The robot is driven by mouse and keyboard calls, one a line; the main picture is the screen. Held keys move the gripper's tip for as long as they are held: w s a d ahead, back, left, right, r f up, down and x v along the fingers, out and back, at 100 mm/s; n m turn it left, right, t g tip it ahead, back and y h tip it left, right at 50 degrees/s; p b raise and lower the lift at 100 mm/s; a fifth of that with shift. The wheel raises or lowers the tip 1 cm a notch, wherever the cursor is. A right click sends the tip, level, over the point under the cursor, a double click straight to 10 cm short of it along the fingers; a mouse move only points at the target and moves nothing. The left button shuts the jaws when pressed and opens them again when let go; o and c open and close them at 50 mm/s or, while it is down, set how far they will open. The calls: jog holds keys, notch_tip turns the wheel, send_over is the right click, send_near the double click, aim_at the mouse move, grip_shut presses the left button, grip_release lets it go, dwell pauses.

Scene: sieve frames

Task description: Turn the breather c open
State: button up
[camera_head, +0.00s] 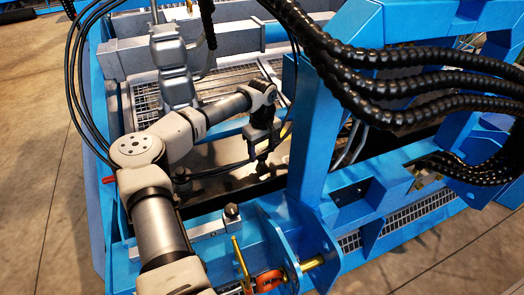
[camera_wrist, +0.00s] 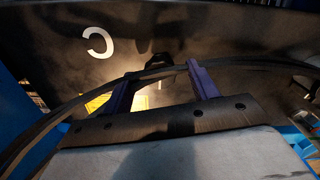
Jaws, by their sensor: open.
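A white letter C (camera_wrist: 98,42) is marked on a dark panel (camera_wrist: 230,35) in the wrist view. A small black part (camera_wrist: 158,61), which may be the breather c, stands beside and below the letter, between the tips of my gripper (camera_wrist: 161,72). The two purple fingers are apart, one on each side of it. I cannot tell whether they touch it or which way it is turned. In the head view my gripper (camera_head: 262,160) points down at the dark panel behind the blue frame; the breather cannot be made out there.
Black cables cross the wrist view near the fingers. A blue upright beam (camera_head: 310,130) stands just right of my gripper, and thick black ribbed hoses (camera_head: 400,85) run at the upper right. An orange part (camera_head: 268,281) and a brass rod (camera_head: 241,262) are at the front.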

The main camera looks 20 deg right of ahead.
jog(key=shift+f, duration=0.25)
jog(key=c, duration=1)
